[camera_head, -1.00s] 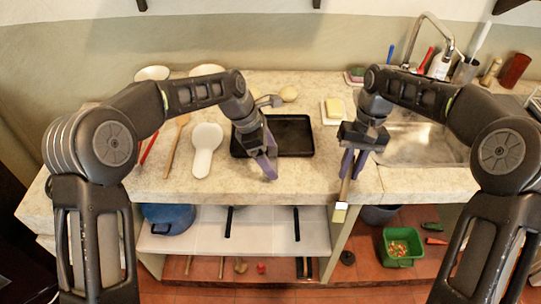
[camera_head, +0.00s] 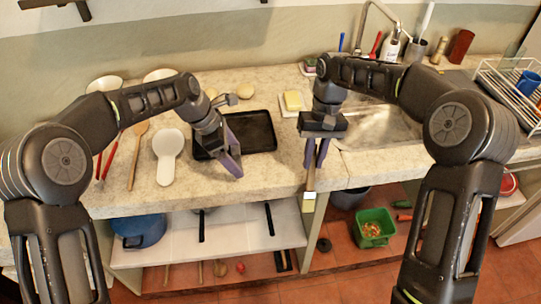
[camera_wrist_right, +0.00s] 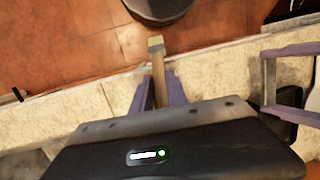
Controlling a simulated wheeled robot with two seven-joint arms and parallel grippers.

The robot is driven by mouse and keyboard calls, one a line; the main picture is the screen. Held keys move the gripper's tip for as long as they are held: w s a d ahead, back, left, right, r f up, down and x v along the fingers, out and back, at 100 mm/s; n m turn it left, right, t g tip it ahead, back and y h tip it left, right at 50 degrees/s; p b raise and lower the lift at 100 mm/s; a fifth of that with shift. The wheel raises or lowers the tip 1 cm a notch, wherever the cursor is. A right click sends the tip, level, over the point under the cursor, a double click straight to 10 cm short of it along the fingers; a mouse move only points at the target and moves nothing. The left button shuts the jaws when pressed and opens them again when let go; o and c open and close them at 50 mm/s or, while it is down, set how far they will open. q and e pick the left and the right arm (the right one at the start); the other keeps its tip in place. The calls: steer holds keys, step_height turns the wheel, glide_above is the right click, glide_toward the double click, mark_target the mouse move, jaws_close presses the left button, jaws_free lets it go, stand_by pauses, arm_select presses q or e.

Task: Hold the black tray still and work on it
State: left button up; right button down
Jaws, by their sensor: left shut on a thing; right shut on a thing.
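The black tray (camera_head: 258,130) lies flat on the stone counter, left of the sink. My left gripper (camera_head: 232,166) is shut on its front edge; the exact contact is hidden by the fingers. Part of the tray shows in the right wrist view (camera_wrist_right: 284,130), beside a purple left finger. My right gripper (camera_head: 315,158) is shut on a slim tool with a brownish handle (camera_head: 310,180) and a pale block-like end (camera_head: 309,203). The tool points down past the counter's front edge, right of the tray and apart from it. It also shows in the wrist view (camera_wrist_right: 158,78).
A white spoon rest (camera_head: 168,155) and a wooden spoon (camera_head: 137,150) lie left of the tray. A yellow block (camera_head: 293,100) on a white dish lies behind right. The sink (camera_head: 385,128) is at right. Below are a blue pot (camera_head: 138,231) and a green bin (camera_head: 371,228).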

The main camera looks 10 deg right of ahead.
stand_by(0.5)
steer(key=w+d+r+n+t+y, duration=0.15)
steer(key=d+r+n+t, duration=0.25)
steer(key=d+r+n, duration=0.5)
steer(key=w+a+r+t+y, duration=0.1)
steer(key=w+a+r, duration=0.2)
steer(key=a, duration=0.7)
steer(key=w+a+r+t+y, duration=0.1)
steer(key=w+a+r, duration=0.3)
steer(key=a, duration=0.7)
steer(key=w+a+r+m+t+y, duration=0.1)
steer(key=w+a+r, duration=0.2)
steer(key=a, duration=0.7)
steer(key=shift+w+a+r+t, duration=0.25)
steer(key=shift+w+a+t, duration=0.15)
steer(key=shift+w, duration=0.7)
steer(key=shift+f, duration=0.2)
steer(key=shift+d+f, duration=0.1)
steer(key=shift+f, duration=2.25)
